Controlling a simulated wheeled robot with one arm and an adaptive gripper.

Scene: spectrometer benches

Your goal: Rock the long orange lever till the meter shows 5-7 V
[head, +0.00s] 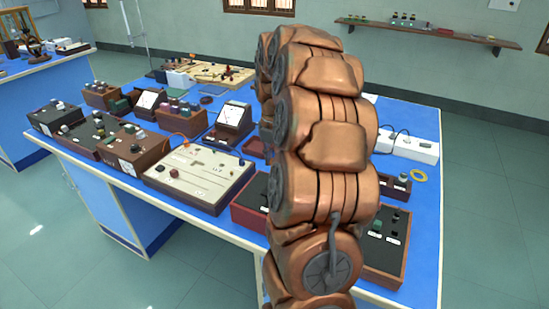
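A thin orange piece (180,136) shows at the back left edge of a cream-topped panel box (212,180) on the blue bench; it is too small to tell whether it is the long lever. A meter with a slanted white dial (231,115) stands behind the panel's right end. Another slanted dial meter (147,99) stands farther left. Neither reading can be made out, and I cannot tell which meter belongs to the lever. My copper-coloured arm rises across the middle right of the head view and hides part of the bench. My gripper is not in view.
The blue bench (425,115) is crowded with wooden instrument boxes, including a dark one (140,147) at left. A white power strip (415,147) and a yellow ring (418,175) lie at right. A second bench (40,75) stands far left. The floor in front is clear.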

